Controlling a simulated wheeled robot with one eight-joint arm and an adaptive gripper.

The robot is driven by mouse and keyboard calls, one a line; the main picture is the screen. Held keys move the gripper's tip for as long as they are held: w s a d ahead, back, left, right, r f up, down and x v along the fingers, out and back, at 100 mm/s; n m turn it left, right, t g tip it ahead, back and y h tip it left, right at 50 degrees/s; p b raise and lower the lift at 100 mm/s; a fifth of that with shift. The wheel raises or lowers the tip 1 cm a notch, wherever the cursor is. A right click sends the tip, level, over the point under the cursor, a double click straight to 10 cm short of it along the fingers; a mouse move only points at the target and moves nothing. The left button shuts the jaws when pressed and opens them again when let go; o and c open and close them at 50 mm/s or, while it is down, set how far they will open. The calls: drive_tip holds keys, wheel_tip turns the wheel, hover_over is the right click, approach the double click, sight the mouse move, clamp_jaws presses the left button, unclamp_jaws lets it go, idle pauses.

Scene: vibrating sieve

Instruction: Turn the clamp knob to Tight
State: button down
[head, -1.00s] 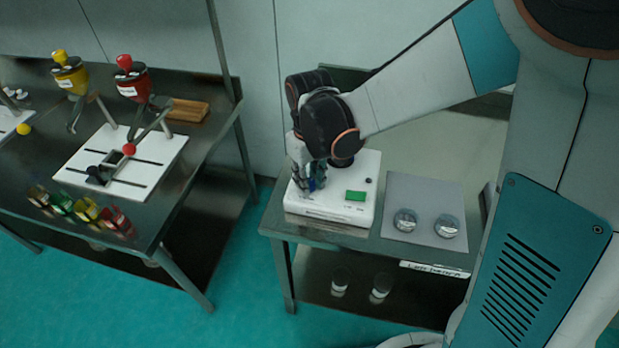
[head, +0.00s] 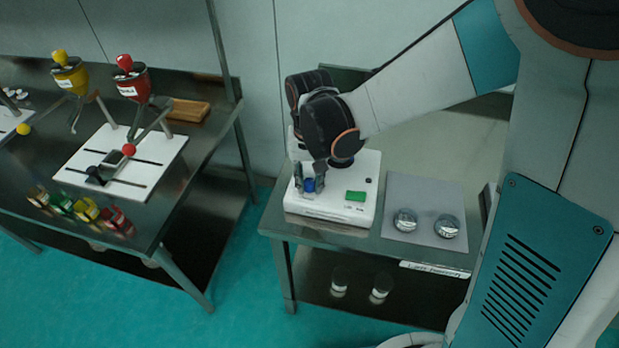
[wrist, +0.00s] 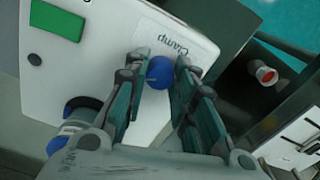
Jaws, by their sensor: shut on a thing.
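The blue clamp knob (head: 309,185) is on the front left of the white machine base (head: 335,212). In the wrist view the knob (wrist: 159,72) sits between my two fingers, beside the printed word "Clamp" (wrist: 174,47). My gripper (head: 308,188) points down at the base, with one finger on each side of the knob. In the wrist view my gripper (wrist: 160,68) is shut on the knob. The knob's pointer and the Tight mark cannot be made out.
A green button (head: 355,196) is on the base, right of the knob. A grey mat (head: 425,190) with two round metal pieces (head: 405,220) lies to the right. Another bench at left holds a white board (head: 150,172) and red and yellow hoppers (head: 132,82).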

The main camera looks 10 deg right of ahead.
idle(0.4)
drive_tip(key=c, duration=1.3)
unclamp_jaws()
